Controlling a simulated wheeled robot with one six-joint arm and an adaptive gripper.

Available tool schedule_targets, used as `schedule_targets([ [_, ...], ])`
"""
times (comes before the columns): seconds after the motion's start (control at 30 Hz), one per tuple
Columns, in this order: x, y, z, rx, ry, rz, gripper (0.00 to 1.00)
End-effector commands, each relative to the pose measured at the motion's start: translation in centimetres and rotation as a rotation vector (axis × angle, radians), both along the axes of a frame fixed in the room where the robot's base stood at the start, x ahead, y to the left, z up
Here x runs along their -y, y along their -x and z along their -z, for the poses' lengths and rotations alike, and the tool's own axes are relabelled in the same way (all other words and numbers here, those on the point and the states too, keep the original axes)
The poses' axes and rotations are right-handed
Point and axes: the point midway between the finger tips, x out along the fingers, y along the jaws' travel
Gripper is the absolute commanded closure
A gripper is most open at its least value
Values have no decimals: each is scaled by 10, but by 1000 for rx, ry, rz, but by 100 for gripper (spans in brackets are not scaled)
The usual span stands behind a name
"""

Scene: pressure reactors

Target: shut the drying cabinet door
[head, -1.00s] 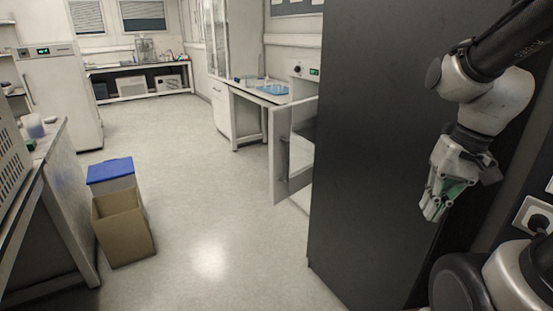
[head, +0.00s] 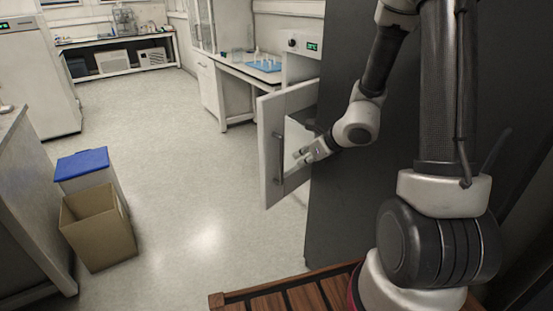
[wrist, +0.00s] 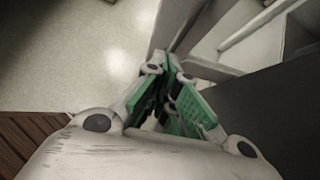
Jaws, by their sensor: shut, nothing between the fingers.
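The drying cabinet (head: 304,68) is white, with a dark knob and a green-lit display. It stands beyond a tall dark panel, which hides part of it. Its white door (head: 269,125) stands open, swung out into the aisle, with a grey vertical bar handle (head: 281,158). My gripper (head: 299,157) is shut and empty beside the door, just right of the handle in the picture; I cannot tell if it touches. In the wrist view the green-padded fingers (wrist: 167,68) point toward a pale panel edge, likely the door.
The tall dark panel (head: 335,215) stands close beside my arm. A brown open box (head: 98,228) and a blue-lidded bin (head: 82,165) stand on the floor at left. A slatted wooden surface (head: 285,300) is at the bottom. The floor between is clear.

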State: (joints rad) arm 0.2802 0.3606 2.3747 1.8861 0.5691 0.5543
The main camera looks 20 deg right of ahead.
Motion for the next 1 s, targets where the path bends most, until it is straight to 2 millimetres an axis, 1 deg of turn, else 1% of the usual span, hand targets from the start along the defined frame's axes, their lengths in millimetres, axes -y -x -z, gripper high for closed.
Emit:
schedule_targets([
  [0.17,-8,-11,14,-6,-8,3,100],
  [0.57,-38,-61,73,-5,-5,0,100],
  [0.6,-42,-69,70,0,-3,-3,100],
  [0.67,-47,-77,70,1,-4,-3,100],
  [0.8,-53,-89,70,0,-4,-1,100],
  [1.0,-57,-94,69,-1,-4,0,100],
])
